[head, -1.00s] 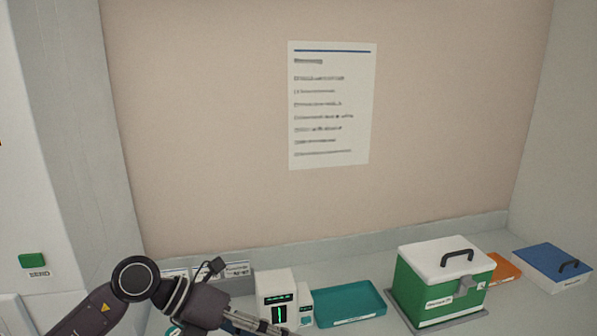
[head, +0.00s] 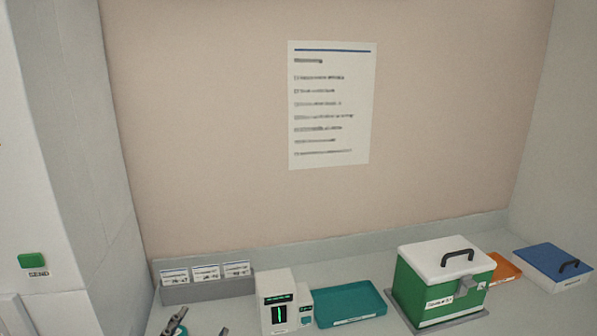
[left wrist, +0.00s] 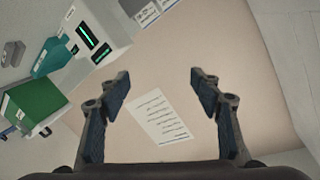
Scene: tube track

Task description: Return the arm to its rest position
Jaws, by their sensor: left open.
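My left gripper (head: 198,327) shows only by its fingertips at the bottom left edge of the head view, low in front of the card rack. In the left wrist view, my left gripper (left wrist: 160,84) is open, with two dark finger pads wide apart and nothing between them. Beyond the fingers are the beige wall and the printed sheet (left wrist: 160,116). The rest of the left arm is outside the head view. My right gripper shows in neither view.
Along the bench stand a grey card rack (head: 207,291), a white device with a green display (head: 279,312), a teal tray (head: 348,318), a green box with a white lid (head: 442,298), an orange tray (head: 507,268) and a blue-lidded box (head: 553,268). The wall above is clear except the sheet (head: 332,105).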

